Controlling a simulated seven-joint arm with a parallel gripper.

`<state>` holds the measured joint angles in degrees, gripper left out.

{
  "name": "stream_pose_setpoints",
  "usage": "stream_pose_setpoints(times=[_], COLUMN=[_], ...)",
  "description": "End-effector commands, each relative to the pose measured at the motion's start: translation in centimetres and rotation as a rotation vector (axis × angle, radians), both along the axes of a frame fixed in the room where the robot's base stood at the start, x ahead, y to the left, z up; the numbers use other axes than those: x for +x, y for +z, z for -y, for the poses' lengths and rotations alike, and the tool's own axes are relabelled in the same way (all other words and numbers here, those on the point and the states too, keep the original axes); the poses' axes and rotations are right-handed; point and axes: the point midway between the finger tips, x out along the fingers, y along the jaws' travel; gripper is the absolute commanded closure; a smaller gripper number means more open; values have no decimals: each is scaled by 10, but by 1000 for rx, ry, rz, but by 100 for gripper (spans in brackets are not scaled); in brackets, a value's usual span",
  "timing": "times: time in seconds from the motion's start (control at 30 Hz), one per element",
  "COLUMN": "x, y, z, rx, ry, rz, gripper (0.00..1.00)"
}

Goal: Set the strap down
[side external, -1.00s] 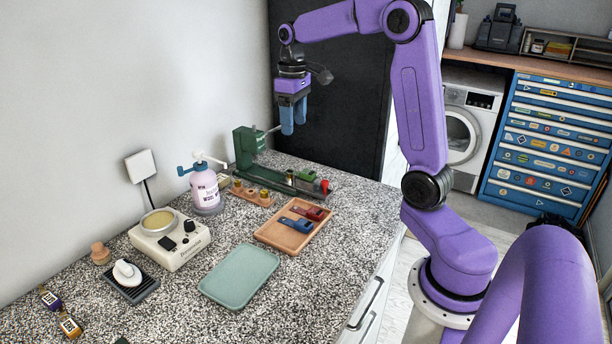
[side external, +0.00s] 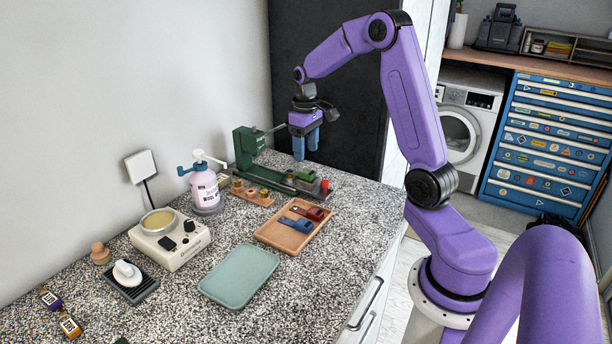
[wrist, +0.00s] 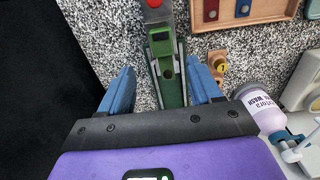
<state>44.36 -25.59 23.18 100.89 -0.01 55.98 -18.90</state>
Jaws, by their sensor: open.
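My gripper (side external: 306,150) is open and empty, above the far end of the counter. In the wrist view its two blue fingers (wrist: 160,76) are spread on either side of the green press. A green strap (side external: 304,175) lies on the bed of the green press (side external: 248,146), below my gripper and apart from it. The strap also shows in the wrist view (wrist: 160,42), ahead of the fingers. A red strap (side external: 313,212) and a blue strap (side external: 295,224) lie side by side in the wooden tray (side external: 268,239).
A red knob (side external: 325,185) is at the press's near end. A small wooden rack (side external: 250,196) with brass pieces stands beside it. A pump bottle (side external: 205,190), a cream heating pot (side external: 172,243) and an empty green tray (side external: 238,276) are on the counter.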

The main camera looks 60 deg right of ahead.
Motion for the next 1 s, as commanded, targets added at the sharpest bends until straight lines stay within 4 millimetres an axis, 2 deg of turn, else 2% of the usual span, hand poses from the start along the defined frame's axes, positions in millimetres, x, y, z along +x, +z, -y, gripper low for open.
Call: stream_pose_setpoints(times=[0.27,0.6,0.9,0.97,1.0], x=[-1,-3,-3,-3,-3], y=[-19,-61,-65,-65,-65], z=[-1,-5,-5,-5,-5], rx=[1,0,0,0,0], ry=[0,0,0,0,0], rz=[-2,-1,1,1,1], gripper=[36,36,36,56,69])
